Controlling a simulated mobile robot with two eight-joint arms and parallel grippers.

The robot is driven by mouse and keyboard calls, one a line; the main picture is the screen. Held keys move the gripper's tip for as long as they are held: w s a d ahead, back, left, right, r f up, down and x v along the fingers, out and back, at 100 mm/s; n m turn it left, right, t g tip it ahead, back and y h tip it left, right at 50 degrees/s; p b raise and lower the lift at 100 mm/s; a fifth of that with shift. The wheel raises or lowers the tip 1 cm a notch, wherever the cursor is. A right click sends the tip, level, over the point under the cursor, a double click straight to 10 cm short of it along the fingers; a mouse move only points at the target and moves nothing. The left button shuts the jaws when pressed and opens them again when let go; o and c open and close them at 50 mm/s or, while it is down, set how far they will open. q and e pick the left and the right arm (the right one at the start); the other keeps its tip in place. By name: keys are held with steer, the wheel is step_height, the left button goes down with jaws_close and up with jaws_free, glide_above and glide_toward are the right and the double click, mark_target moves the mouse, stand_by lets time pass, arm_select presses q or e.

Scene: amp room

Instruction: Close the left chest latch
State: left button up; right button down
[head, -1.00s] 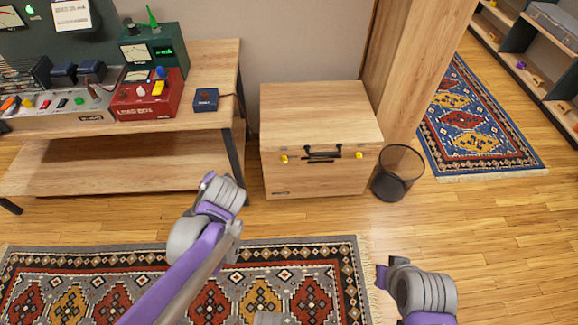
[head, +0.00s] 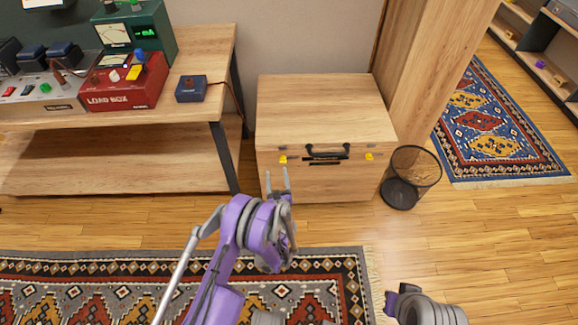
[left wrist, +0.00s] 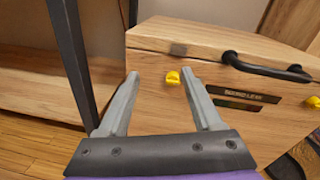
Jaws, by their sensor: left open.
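The wooden chest (head: 325,105) stands against the wall with its lid down and a black handle (head: 327,151) on its front. The left chest latch (head: 283,159) is a small yellow piece at the front left, below a grey metal plate. In the left wrist view the yellow latch (left wrist: 173,78) shows between the two fingers. My left gripper (head: 278,178) is open and empty, in front of and just below the latch, apart from it as far as I can see. It also shows in the left wrist view (left wrist: 162,88). My right gripper's fingers are not in view.
A second yellow latch (head: 369,156) is at the chest's front right. A mesh bin (head: 410,178) stands right of the chest. A wooden bench (head: 205,75) with a dark leg (head: 225,155) is on the left. Floor before the chest is clear, with a patterned rug (head: 330,280) nearer.

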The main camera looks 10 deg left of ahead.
mark_target(283, 160)
arm_select(q)
step_height(283, 160, down, 7)
steer(key=d+m+t+h+b, duration=0.1)
steer(key=d+m, duration=0.2)
steer(key=x, duration=0.7)
steer(key=b+x, duration=0.1)
steer(key=x, duration=0.2)
steer(key=shift+w+a+r, duration=0.2)
steer(key=shift+w+r, duration=0.05)
steer(key=shift+w, duration=0.05)
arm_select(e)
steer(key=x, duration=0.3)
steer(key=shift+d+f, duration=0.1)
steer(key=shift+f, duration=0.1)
arm_select(q)
jaws_close()
